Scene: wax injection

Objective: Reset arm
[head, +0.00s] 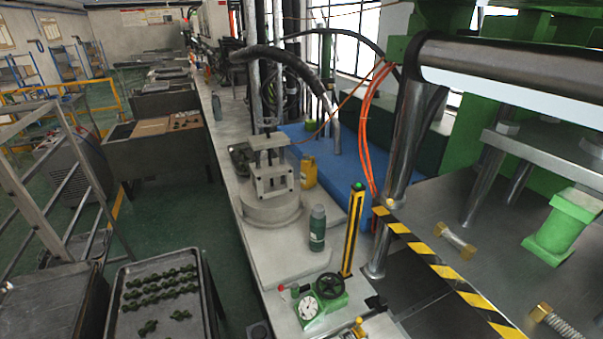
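Neither my arm nor my gripper can be made out in the head view, so its pose does not show. The wax injection station shows in the middle, with a grey metal mould fixture (272,181) standing on a round base (270,208) on the long light bench (283,258). A dark thick hose (285,62) curves above the fixture.
A tray (119,309) with several dark green wax pieces (165,285) stands at the lower left. A green bottle (317,228), a yellow container (308,172) and a gauge (308,308) are on the bench. A striped barrier (443,270) borders the green press. The green floor aisle (170,225) is clear.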

